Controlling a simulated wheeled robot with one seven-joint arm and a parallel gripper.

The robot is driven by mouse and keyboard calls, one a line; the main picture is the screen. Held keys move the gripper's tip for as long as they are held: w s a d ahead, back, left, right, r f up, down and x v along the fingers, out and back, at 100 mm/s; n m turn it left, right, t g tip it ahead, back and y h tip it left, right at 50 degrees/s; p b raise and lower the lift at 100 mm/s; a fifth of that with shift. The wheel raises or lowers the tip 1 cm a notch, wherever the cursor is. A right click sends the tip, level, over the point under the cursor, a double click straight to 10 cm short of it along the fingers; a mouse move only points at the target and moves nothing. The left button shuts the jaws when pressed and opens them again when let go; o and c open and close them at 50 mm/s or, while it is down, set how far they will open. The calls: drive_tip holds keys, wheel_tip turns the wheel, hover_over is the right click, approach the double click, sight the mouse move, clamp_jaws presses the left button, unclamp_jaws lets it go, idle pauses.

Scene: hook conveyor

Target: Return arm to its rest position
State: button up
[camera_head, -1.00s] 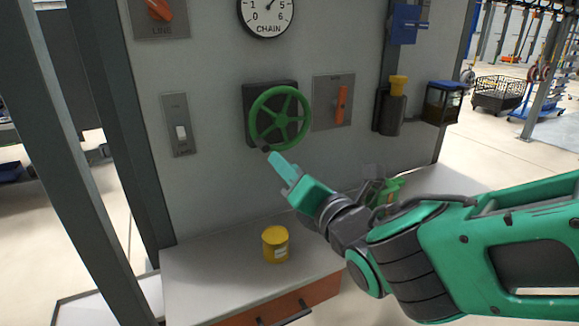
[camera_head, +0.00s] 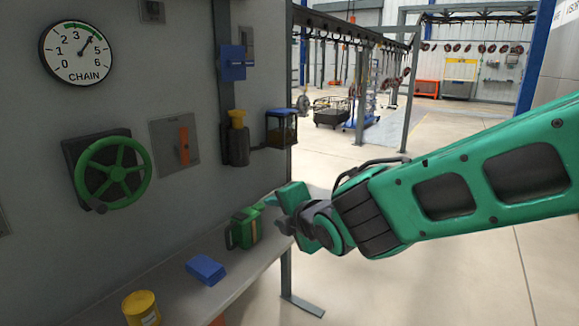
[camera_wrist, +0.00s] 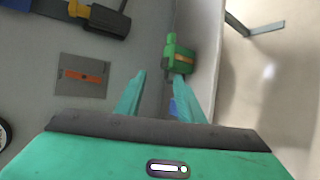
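My arm reaches in from the right in the head view. The green handwheel (camera_head: 113,172) is on the panel at left, well clear of my gripper. The arm's rest position is not marked in these views.
A blue box (camera_head: 205,269) and a yellow tin (camera_head: 141,307) stand on the shelf (camera_head: 170,283). An orange-handled switch (camera_head: 176,144), yellow-topped holder (camera_head: 238,140) and dark blue-topped box (camera_head: 281,128) are on the panel. Open floor (camera_head: 430,280) lies right.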

drive_tip(key=s+d+f+m+g+h, duration=0.2)
drive_tip(key=d+m, duration=0.3)
drive_tip(key=d, duration=0.6)
drive_tip(key=s+d+f+m+g+h, duration=0.1)
drive_tip(key=s+d+f+m+h, duration=0.15)
drive_tip(key=d+m, duration=0.55)
drive_tip(key=s+d+f+m+g+h, duration=0.1)
drive_tip(key=d+f+m+g+h, duration=0.15)
drive_tip(key=d, duration=1.05)
drive_tip(key=s+d+m+g, duration=0.2)
drive_tip(key=s+d+m, duration=0.2)
drive_tip(key=s, duration=0.4)
drive_tip(key=s+d+f+m+g, duration=0.1)
drive_tip(key=s+d+m+g, duration=0.1)
drive_tip(key=s+m, duration=0.5)
drive_tip(key=s+d+f+m+g+y, duration=0.1)
drive_tip(key=s+d+m, duration=0.4)
drive_tip(key=s, duration=0.5)
drive_tip(key=shift+s+d+f+m+g, duration=0.25)
drive_tip(key=shift+s+d+m+g, duration=0.1)
drive_tip(key=shift+m+g, duration=0.25)
drive_tip(key=shift+w, duration=0.1)
drive_tip(key=shift+w+f, duration=0.25)
drive_tip(key=shift+w, duration=0.35)
